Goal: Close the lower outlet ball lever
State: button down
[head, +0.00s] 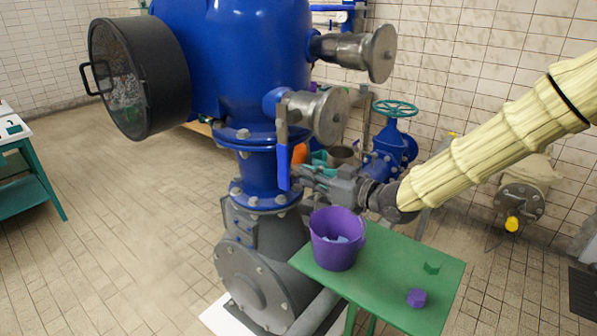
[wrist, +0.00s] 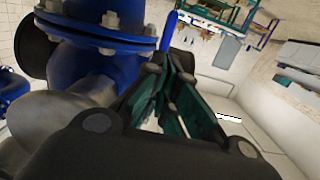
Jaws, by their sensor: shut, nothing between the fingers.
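The blue lower outlet ball lever (head: 283,155) hangs nearly straight down in the head view. Its top is beside the lower outlet, a grey stub with a round flange (head: 328,115), on the blue vessel. My gripper (head: 298,173) points left, with its fingertips close to the right of the lever's lower end; I cannot tell whether they touch. In the wrist view my gripper's dark and teal fingers (wrist: 168,75) are shut with nothing held. A narrow blue bar (wrist: 170,28), likely the lever, shows just past the fingertips.
A similar upper outlet (head: 380,53) sits above. Below my arm is a green table (head: 390,268) with a purple bucket (head: 337,240) and a purple block (head: 416,297). The blue flanged neck (head: 265,180) stands close left of the lever. Floor at left is open.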

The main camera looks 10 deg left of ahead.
jog(key=f+b+v, duration=0.1)
jog(key=b+v, duration=0.2)
jog(key=v, duration=0.7)
jog(key=s+d+f+m+g+h, duration=0.1)
jog(key=s+d+f+m+h, duration=0.2)
jog(key=f, duration=0.9)
jog(key=s+d+f+m+h, duration=0.2)
jog(key=s+d+f+m, duration=0.15)
jog(key=f, duration=0.75)
jog(key=s+d+f+m+g+h, duration=0.1)
jog(key=s+d+f+m+h, duration=0.2)
jog(key=f, duration=0.9)
jog(key=s+d+f+m+g+h, duration=0.1)
jog(key=s+d+f+g+h, duration=0.1)
jog(key=s+d+f, duration=0.3)
jog(key=s+d+f+m+g+h, duration=0.1)
jog(key=s+d+f, duration=0.4)
jog(key=s, duration=0.9)
jog(key=s+d+f+m+g+h, duration=0.1)
jog(key=s+d+f+h, duration=0.3)
jog(key=s+f, duration=0.4)
jog(key=shift+s+d+m+g, duration=0.35)
jog(key=shift+s+d+g, duration=0.3)
jog(key=shift+s+g, duration=0.15)
